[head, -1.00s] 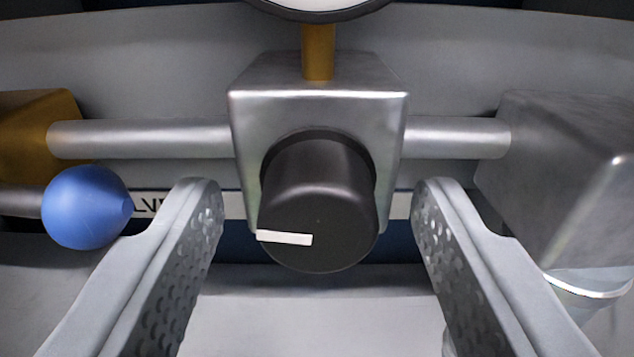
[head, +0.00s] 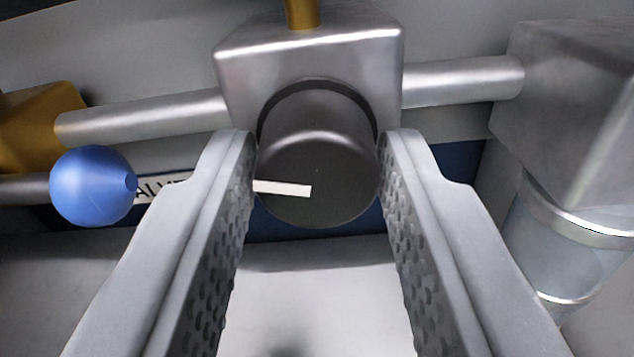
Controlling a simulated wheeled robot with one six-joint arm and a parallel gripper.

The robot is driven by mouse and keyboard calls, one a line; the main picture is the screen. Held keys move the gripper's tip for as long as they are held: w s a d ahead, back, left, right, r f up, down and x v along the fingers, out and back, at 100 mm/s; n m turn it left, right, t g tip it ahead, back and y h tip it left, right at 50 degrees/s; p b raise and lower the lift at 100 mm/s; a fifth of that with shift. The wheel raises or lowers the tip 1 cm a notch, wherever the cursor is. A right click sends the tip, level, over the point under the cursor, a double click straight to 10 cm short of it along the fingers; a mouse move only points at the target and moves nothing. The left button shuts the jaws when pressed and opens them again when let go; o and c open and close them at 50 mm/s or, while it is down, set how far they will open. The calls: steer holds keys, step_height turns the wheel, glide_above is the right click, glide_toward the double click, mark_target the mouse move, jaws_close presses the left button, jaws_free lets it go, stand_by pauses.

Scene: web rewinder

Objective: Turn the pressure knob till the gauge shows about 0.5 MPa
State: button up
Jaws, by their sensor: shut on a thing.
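The black pressure knob (head: 318,170) sits on the front of the silver regulator block (head: 310,62) in the middle of the head view. Its white mark points to the left. My gripper (head: 318,165) is shut on the knob, with one textured finger against its left side and the other against its right side. The gauge is out of view; only its brass stem (head: 302,14) shows at the top edge.
A blue ball handle (head: 92,186) and a brass block (head: 38,125) are at the left, by a partly hidden label (head: 165,188). A silver block (head: 570,110) with a clear bowl (head: 560,250) is at the right. Silver pipes join the blocks.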

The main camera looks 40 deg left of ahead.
steer(key=m, duration=1.2)
steer(key=shift+m, duration=1.9)
steer(key=o, duration=1)
steer(key=shift+s+d, duration=0.1)
steer(key=shift+s, duration=0.05)
